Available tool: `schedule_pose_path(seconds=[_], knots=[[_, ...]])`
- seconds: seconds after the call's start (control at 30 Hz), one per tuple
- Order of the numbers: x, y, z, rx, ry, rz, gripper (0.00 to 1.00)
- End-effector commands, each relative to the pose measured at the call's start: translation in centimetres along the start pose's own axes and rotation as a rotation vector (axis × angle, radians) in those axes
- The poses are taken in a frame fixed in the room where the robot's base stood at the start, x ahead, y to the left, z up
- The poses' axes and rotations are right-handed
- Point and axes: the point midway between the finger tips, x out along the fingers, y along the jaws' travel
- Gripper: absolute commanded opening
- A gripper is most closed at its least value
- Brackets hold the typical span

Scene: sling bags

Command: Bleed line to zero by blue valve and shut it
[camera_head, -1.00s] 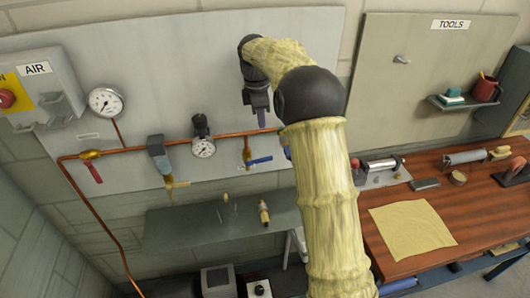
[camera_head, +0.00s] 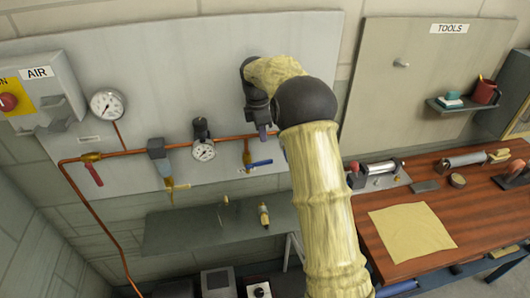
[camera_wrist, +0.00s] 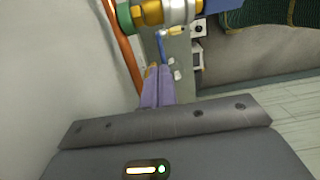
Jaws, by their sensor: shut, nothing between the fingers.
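The blue valve handle (camera_head: 258,163) sticks out to the right, nearly level, below the copper pipe on the wall panel. My gripper (camera_head: 263,135) points down above the handle, at the pipe's height. Its purple fingers (camera_wrist: 157,72) are shut and empty; I cannot tell whether they touch the handle. A large round gauge (camera_head: 106,104) is at the left of the line, and a smaller gauge (camera_head: 204,150) sits under the black regulator (camera_head: 200,129). Their needles are too small to read.
A grey shelf (camera_head: 185,232) with small fittings is below. A wooden bench (camera_head: 480,215) with tools is at the right.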

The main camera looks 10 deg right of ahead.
Motion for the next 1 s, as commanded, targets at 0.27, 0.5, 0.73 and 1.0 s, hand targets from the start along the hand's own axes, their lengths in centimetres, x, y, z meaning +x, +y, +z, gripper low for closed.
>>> schedule_pose_path(seconds=[0.27,0.5,0.73,1.0], knots=[[4.8,-0.1,0.0,0.000,-0.001,-0.004,0.00],[7.9,-0.1,0.0,0.000,-0.001,-0.001,0.00],[8.6,0.0,0.0,0.000,0.000,0.001,0.00],[9.7,0.0,0.2,0.001,0.001,-0.001,0.00]])
